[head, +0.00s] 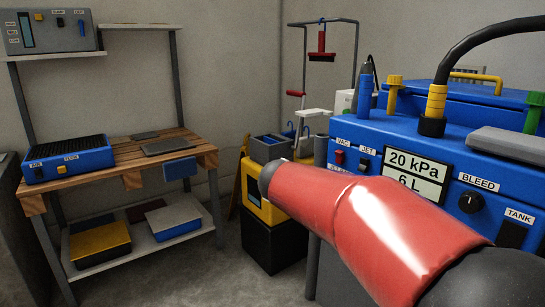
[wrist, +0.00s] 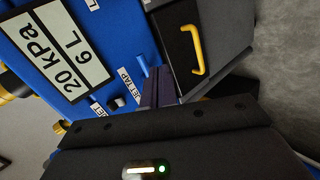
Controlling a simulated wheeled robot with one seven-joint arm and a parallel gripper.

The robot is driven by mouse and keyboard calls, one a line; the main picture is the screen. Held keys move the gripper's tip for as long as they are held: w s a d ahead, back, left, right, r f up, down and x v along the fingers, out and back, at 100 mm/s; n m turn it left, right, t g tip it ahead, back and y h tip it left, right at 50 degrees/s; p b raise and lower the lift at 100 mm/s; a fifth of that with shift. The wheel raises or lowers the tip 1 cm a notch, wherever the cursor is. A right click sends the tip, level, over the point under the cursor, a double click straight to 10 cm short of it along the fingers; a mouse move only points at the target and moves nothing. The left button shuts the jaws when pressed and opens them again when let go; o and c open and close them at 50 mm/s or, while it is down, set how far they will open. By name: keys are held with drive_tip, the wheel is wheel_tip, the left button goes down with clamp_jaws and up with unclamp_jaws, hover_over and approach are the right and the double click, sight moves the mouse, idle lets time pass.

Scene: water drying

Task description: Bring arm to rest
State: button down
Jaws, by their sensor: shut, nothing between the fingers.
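My red arm (head: 370,225) reaches up from the lower right in the head view, in front of the blue machine. My gripper (wrist: 160,88) shows in the wrist view with its dark fingers together and nothing between them. It points toward the blue machine's front, near the jet tap label (wrist: 130,88). I cannot tell whether the fingertips touch the panel. The gripper itself is not visible in the head view.
The blue machine (head: 400,130) with a "20 kPa 6 L" display stands close on the right. A dark box with a yellow handle (wrist: 197,50) is near the gripper. A wooden bench (head: 105,165) stands left. Open floor (head: 200,275) lies between.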

drive_tip(key=s+f+m+y+p, duration=0.1)
drive_tip(key=s+y, duration=0.3)
drive_tip(key=s, duration=0.8)
drive_tip(key=s+a+f+m+y+p, duration=0.1)
drive_tip(key=s+m+y+p, duration=0.3)
drive_tip(key=s, duration=0.9)
drive_tip(key=shift+f+y, duration=0.6)
drive_tip(key=shift+y, duration=0.1)
